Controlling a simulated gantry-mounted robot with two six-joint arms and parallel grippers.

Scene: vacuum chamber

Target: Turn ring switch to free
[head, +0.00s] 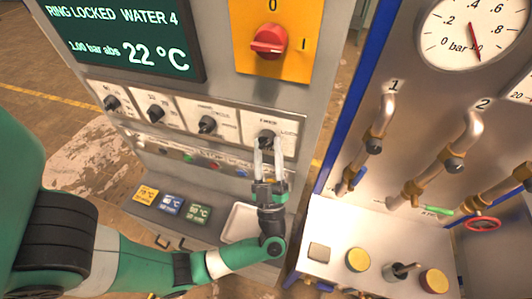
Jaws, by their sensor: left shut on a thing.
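The ring switch is the rightmost black knob (266,138) in the row of knobs on the grey control panel. Its white label is partly readable, with a word like "LOCK" at its right side. The display (120,40) above reads "RING LOCKED WATER 4", "1,00 bar abs" and "22 °C". My left gripper (268,148) reaches up from below with its two pale fingers at the knob, shut on it. The fingers hide part of the knob, so its pointer direction is not clear. My right gripper is not in view.
More black knobs (207,125) sit left of the switch. A red main switch (268,40) on a yellow plate is above. Colored cards (171,205) and a white tray (238,222) lie on the ledge below. Pipes with valves (375,140) and a gauge (474,32) stand right.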

